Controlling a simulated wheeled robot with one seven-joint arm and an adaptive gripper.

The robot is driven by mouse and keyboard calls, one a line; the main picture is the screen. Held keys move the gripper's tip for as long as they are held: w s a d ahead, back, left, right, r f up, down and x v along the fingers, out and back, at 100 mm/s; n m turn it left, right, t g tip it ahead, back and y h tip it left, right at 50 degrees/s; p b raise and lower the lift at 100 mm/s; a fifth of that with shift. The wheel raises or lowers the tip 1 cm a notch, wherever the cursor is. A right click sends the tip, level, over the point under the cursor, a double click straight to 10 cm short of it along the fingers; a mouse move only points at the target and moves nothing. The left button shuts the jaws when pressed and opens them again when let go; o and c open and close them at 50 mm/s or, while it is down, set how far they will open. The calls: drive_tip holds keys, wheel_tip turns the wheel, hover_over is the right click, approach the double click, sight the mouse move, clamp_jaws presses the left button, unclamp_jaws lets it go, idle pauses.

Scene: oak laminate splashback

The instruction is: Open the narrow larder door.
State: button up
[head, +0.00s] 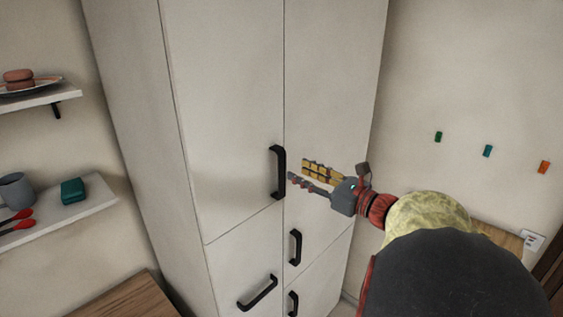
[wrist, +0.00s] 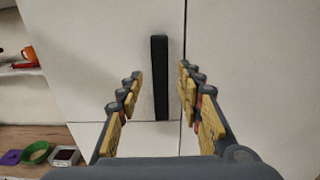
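A tall pale cabinet has a tall upper-left door (head: 225,100) with a black vertical bar handle (head: 277,172) near its right edge. This door looks shut, flush with the panel to its right. I cannot tell for certain that it is the larder door. My gripper (head: 297,171) is open, just right of and in front of that handle in the head view. In the wrist view, the handle (wrist: 160,60) shows between the two spread fingers of my gripper (wrist: 161,88), with gaps on both sides. No contact shows.
Lower fronts carry more black handles, one at the lower left (head: 258,293) and one just below my gripper (head: 295,247). Wall shelves (head: 75,208) with small items are at the left. A wooden worktop (head: 130,298) is at the lower left. Small coloured hooks (head: 488,151) are on the right wall.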

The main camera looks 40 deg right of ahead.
sight(283, 164)
drive_tip(key=w, duration=0.5)
drive_tip(key=w+p, duration=0.1)
drive_tip(key=w, duration=0.2)
drive_tip(key=shift+a, duration=0.3)
drive_tip(key=shift+c, duration=1.4)
clamp_jaws()
